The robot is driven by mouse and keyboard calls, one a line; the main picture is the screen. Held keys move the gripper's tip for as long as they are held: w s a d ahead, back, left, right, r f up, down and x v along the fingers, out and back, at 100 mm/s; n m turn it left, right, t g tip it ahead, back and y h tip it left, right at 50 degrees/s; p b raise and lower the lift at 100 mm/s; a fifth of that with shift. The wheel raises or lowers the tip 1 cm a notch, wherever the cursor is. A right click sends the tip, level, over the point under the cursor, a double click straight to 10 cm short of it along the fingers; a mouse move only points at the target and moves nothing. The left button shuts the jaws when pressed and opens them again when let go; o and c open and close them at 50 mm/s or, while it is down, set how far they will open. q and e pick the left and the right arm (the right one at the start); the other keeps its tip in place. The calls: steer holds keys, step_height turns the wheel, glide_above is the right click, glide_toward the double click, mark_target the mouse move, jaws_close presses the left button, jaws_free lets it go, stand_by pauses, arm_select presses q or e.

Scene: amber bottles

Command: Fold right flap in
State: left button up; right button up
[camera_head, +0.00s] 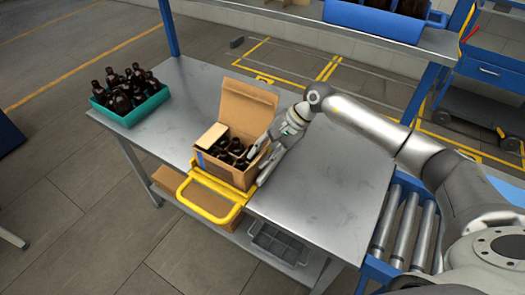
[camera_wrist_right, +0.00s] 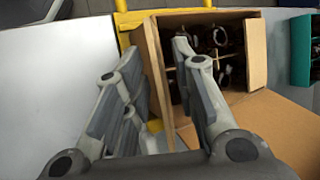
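An open cardboard box (camera_head: 222,169) stands on the metal table, with dark bottles (camera_head: 236,148) inside between dividers. Its large back flap (camera_head: 247,105) stands up, and the left flap (camera_head: 212,135) sticks up at the left side. The right flap (camera_wrist_right: 155,72) stands up along the box's right side. My right gripper (camera_head: 257,168) is at that side with its fingers apart. In the wrist view the flap stands between the fingers, one finger over the box opening and the other outside. I cannot tell whether either finger touches it. My left gripper is out of view.
A yellow frame (camera_head: 209,212) is at the box's front, by the table edge. A teal crate (camera_head: 130,116) of amber bottles stands at the table's far left. The table (camera_head: 325,190) right of the box is clear. A roller conveyor (camera_head: 407,230) adjoins at right.

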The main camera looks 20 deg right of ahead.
jaws_close()
steer(key=g+h+b, duration=0.1)
steer(key=b, duration=0.1)
steer(key=w+g+h+b, duration=0.1)
steer(key=b, duration=0.1)
steer(key=shift+w+a+m+g, duration=0.1)
steer(key=shift+a+m+g, duration=0.2)
steer(key=shift+a, duration=0.1)
steer(key=shift+w+a+r+m+g+h+b, duration=0.2)
steer(key=shift+g+h+b, duration=0.4)
steer(key=shift+b, duration=0.3)
steer(key=shift+w+a+r+m+g+h+b, duration=0.1)
steer(key=shift+w+a+m+g+h+b, duration=0.1)
steer(key=shift+g+h+b, duration=0.45)
jaws_free()
